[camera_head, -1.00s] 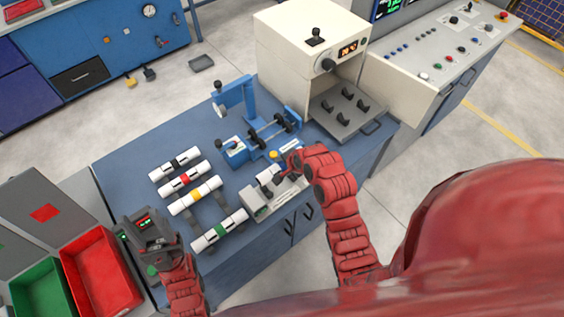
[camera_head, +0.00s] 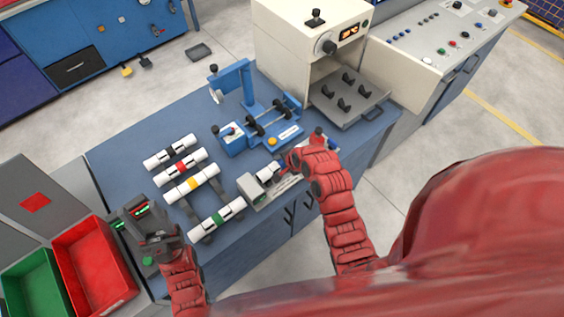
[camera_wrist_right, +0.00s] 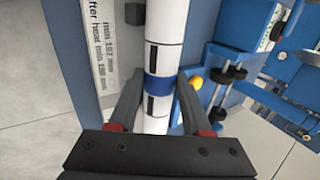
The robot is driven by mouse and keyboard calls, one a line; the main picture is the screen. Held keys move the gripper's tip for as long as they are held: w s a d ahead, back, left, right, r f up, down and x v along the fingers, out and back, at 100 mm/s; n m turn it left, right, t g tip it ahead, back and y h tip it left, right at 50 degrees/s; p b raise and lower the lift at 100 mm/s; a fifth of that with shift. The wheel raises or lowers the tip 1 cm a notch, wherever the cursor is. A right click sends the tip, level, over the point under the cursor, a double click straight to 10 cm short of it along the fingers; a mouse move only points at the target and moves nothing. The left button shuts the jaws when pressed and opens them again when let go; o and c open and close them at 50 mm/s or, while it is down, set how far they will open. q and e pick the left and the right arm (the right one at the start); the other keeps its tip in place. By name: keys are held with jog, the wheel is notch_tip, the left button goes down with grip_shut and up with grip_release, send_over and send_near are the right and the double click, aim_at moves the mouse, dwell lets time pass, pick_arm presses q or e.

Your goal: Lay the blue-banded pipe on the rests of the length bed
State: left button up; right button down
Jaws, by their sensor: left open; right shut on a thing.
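The blue-banded pipe is white with a blue band (camera_wrist_right: 158,84). My right gripper (camera_wrist_right: 159,92) is shut on it at the band in the right wrist view. In the head view the pipe's white end (camera_head: 266,173) shows beside the right hand, over the grey length bed (camera_head: 257,197). The bed's printed label strip (camera_wrist_right: 101,45) lies just left of the pipe in the wrist view, with a dark block (camera_wrist_right: 134,14) beside the pipe. I cannot tell whether the pipe touches the rests. My left gripper (camera_head: 137,218) is open and empty, left of the pipe rack.
Several pipes with black, red, yellow and green bands (camera_head: 217,218) lie on a rack at the left. A blue clamp fixture (camera_head: 262,120) stands close behind the bed. A cream oven (camera_head: 310,45) is behind it. Red (camera_head: 92,265) and green (camera_head: 35,285) bins stand at the left.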

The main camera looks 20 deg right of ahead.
jog(key=shift+f, duration=0.4)
dwell(0.5)
jog(key=shift+c, duration=1.3)
grip_release()
jog(key=shift+r+b, duration=0.1)
jog(key=shift+b, duration=0.2)
jog(key=shift+s+d+r, duration=0.1)
jog(key=shift+s+r, duration=0.05)
jog(key=shift+r, duration=0.05)
jog(key=p+v, duration=0.6)
jog(key=v, duration=1)
jog(key=shift+s+r, duration=0.2)
jog(key=shift+r, duration=0.15)
